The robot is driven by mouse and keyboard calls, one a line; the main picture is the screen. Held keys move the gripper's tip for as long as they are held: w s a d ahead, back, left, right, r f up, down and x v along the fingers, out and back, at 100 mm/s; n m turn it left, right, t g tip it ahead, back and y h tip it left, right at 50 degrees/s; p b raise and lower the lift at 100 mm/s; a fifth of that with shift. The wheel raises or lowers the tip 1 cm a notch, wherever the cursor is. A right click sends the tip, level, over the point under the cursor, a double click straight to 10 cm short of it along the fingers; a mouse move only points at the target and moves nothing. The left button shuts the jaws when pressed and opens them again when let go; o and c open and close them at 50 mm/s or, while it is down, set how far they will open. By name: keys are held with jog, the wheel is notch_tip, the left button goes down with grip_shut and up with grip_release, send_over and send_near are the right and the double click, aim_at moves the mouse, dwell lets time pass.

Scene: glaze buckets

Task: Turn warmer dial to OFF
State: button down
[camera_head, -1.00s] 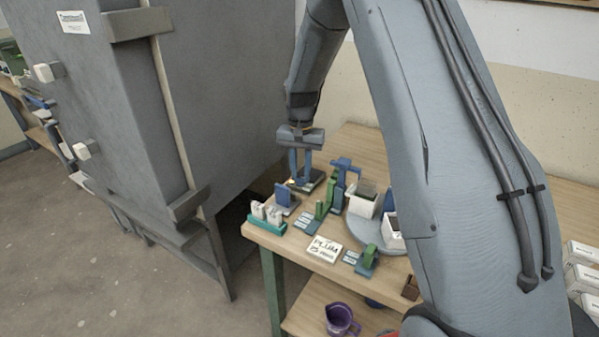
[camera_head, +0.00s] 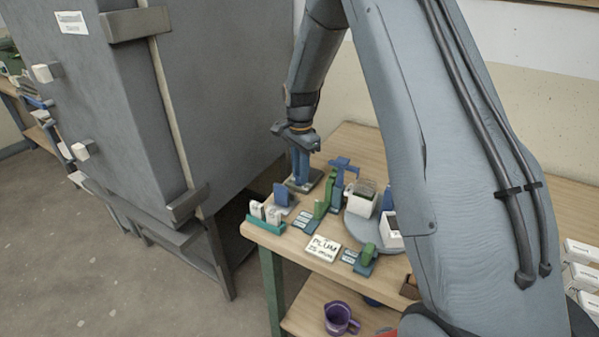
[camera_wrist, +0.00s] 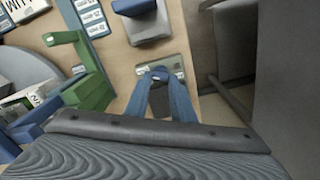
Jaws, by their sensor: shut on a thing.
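My gripper (camera_head: 301,178) points down at the back left of the wooden table, over a small dark flat unit that I take to be the warmer (camera_head: 316,178). In the wrist view, my gripper's blue fingers (camera_wrist: 160,78) are closed together over the warmer's pale, greyish top plate (camera_wrist: 182,58). A small pale piece shows at the fingertips. I take it to be the warmer dial, mostly hidden by the fingers. Its pointer and any OFF mark cannot be read.
A blue upright stand (camera_head: 283,194), a teal rack with white pieces (camera_head: 267,224), green stands (camera_head: 321,208) and a PLUM card (camera_head: 322,248) stand close in front. A round grey tray (camera_head: 363,228) holds white containers. A large grey cabinet (camera_head: 215,90) rises close on the left.

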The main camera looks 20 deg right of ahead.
jog(key=shift+w+r, duration=0.1)
dwell(0.4)
jog(key=c, duration=1.5)
grip_release()
notch_tip(320, 180, up, 8)
jog(key=shift+f+b, duration=0.1)
jog(key=shift+b, duration=0.75)
